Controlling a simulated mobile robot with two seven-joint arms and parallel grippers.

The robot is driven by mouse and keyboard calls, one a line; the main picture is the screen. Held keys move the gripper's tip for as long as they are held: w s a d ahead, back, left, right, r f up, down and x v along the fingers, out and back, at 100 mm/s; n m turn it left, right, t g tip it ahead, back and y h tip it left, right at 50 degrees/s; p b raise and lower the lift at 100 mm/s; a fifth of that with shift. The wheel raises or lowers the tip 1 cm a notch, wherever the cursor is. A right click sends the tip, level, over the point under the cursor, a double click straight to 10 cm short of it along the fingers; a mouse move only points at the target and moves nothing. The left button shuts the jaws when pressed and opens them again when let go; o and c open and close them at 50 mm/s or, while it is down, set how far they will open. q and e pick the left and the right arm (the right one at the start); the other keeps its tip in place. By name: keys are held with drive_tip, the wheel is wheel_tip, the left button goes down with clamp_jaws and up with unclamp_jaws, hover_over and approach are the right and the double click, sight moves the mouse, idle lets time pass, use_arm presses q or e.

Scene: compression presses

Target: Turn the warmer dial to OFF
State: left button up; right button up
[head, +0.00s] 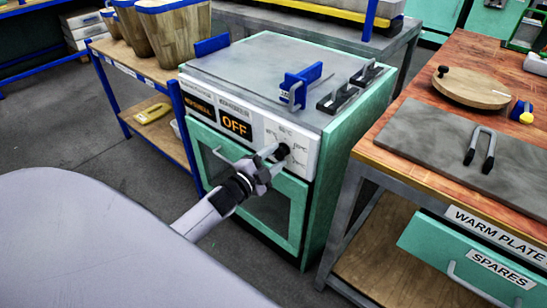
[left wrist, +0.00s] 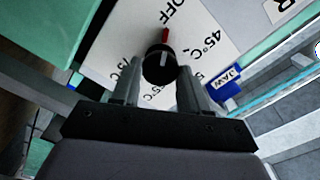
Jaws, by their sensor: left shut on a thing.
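The warmer (head: 330,160) is a green cabinet with a white front panel. Its display (head: 236,124) reads OFF in orange. The dial (head: 283,151) is a small black knob at the panel's right, ringed by temperature labels. In the left wrist view the dial (left wrist: 160,66) sits between the fingers, with a red mark (left wrist: 166,36) at its edge toward the printed OFF. My left gripper (head: 268,160) is shut on the dial; its fingers also show in the left wrist view (left wrist: 160,86). My right gripper is not in view.
A wooden bench (head: 450,68) at right holds a grey plate (head: 430,140), tongs (head: 480,148) and a round board (head: 472,88). A shelf (head: 150,68) with wooden containers stands left. Floor is open at far left.

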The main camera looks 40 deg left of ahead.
use_arm(q)
drive_tip(key=o, duration=1)
drive_tip(key=shift+o, duration=0.2)
drive_tip(key=shift+s, duration=0.1)
drive_tip(key=s, duration=0.7)
drive_tip(key=shift+a+p, duration=0.25)
drive_tip(key=shift+p, duration=0.2)
drive_tip(key=s+d+r+n+g+h+p, duration=0.1)
drive_tip(key=s+d+n+g+p, duration=0.6)
drive_tip(key=s+d+n+p, duration=0.3)
drive_tip(key=s+d+p, duration=0.1)
drive_tip(key=s+d, duration=0.3)
drive_tip(key=s, duration=0.4)
drive_tip(key=shift+d+g+p, duration=0.3)
drive_tip(key=shift+d+p, duration=0.1)
